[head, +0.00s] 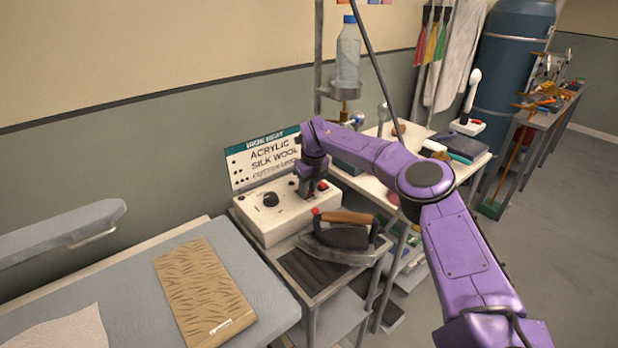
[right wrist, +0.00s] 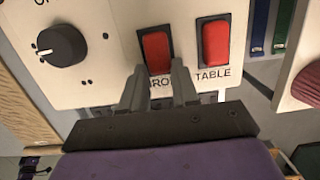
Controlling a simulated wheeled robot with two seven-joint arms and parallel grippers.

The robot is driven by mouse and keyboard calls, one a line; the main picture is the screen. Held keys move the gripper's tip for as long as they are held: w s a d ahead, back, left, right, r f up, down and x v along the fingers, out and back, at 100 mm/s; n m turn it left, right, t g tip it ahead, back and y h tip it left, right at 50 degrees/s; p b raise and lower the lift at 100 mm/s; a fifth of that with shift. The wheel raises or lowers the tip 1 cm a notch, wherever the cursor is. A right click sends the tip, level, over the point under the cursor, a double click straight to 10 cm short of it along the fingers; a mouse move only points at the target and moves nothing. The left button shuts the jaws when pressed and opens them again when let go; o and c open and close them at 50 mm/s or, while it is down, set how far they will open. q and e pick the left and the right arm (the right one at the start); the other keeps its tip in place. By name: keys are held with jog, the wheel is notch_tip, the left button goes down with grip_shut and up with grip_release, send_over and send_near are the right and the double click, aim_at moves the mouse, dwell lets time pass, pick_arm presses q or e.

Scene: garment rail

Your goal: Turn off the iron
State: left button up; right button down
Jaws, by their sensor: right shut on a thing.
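The iron (head: 343,237), dark with a wooden handle, rests on a small stand in front of the white control box (head: 262,226). The box has a black knob (right wrist: 62,47) and two red rocker switches. The left switch (right wrist: 157,50) has a label partly hidden by my fingers, with "RO" showing. The right switch (right wrist: 215,42) is labelled "TABLE". My right gripper (right wrist: 160,78) is at the box, its fingers on either side of the left switch's lower end, shut on it. In the head view, the right gripper (head: 305,190) largely hides that switch. My left gripper is not in view.
A grey ironing table (head: 247,283) with a folded tan striped cloth (head: 203,290) lies at left. A sign (head: 262,160) stands behind the box. A bottle (head: 347,55) on a holder and a cluttered side table (head: 385,183) are behind my right arm.

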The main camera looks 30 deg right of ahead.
jog(key=shift+w+r, duration=0.1)
jog(key=shift+r, duration=0.15)
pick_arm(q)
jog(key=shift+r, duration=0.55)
pick_arm(e)
jog(key=shift+f, duration=0.15)
jog(key=c, duration=0.8)
grip_release()
jog(key=shift+c, duration=0.2)
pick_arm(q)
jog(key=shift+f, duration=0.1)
pick_arm(e)
jog(key=shift+r, duration=0.4)
pick_arm(q)
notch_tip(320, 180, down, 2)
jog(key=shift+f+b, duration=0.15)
jog(key=shift+b, duration=1)
pick_arm(e)
notch_tip(320, 180, up, 10)
jog(key=s, duration=0.1)
jog(key=shift+s+f, duration=0.2)
jog(key=shift+d, duration=0.1)
